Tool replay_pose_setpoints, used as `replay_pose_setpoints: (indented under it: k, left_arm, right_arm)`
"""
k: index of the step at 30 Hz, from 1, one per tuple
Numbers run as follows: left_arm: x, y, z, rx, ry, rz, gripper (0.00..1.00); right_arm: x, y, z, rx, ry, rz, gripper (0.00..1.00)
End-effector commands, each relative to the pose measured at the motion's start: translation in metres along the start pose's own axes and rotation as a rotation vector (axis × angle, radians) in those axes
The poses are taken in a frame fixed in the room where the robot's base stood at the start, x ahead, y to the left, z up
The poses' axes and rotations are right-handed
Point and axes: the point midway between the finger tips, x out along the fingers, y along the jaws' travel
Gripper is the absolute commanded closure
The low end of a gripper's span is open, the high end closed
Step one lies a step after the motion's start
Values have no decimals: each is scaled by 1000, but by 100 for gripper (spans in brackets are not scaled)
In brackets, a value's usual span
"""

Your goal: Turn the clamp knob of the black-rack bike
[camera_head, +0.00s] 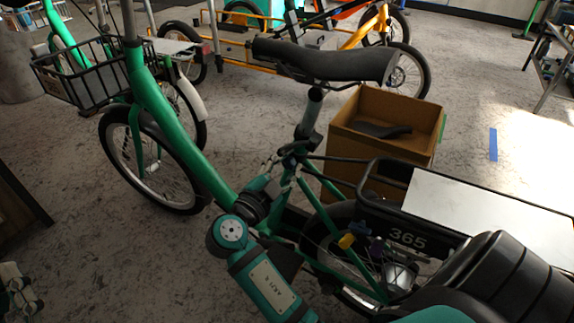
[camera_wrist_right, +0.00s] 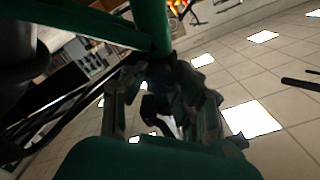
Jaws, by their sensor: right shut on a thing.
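The green bike (camera_head: 150,92) stands across the head view with a black saddle (camera_head: 325,62) and a black rear rack (camera_head: 392,210) marked 365. My right gripper (camera_head: 282,160) reaches up to the seat clamp under the saddle, beside the seat post (camera_head: 311,112). In the right wrist view the fingers of my right gripper (camera_wrist_right: 160,108) are closed around a small dark part beside the green tube (camera_wrist_right: 158,25). This part is at the clamp knob's place, but the fingers mostly hide it. My left gripper (camera_head: 18,290) shows only partly at the lower left edge; its opening is unclear.
A cardboard box (camera_head: 345,150) holding a dark saddle (camera_head: 382,129) stands behind the bike. A white board (camera_head: 480,205) lies over the rack. Yellow and orange cargo bikes stand at the back. A metal shelf (camera_head: 555,65) is at the right. Floor is free at the left front.

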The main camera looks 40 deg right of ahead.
Motion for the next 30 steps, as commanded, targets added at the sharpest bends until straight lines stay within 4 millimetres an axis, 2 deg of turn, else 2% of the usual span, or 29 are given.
replay_pose_setpoints:
  k: [6, 7, 12, 25, 30]
  left_arm:
    - [0, 0, 0, 0, -1, 0, 100]
    - [0, 0, 0, 0, -1, 0, 100]
    - [0, 0, 0, 1, -1, 0, 100]
    - [1, 0, 0, -1, -3, 0, 100]
    - [9, 0, -11, -1, -2, 0, 100]
  right_arm:
    - [1, 0, -2, 2, 4, 0, 100]
    - [1, 0, -2, 2, 4, 0, 69]
    - [0, 0, -1, 1, 2, 0, 49]
    - [0, 0, 0, -2, 1, 0, 49]
    - [0, -3, -4, -32, 1, 0, 49]
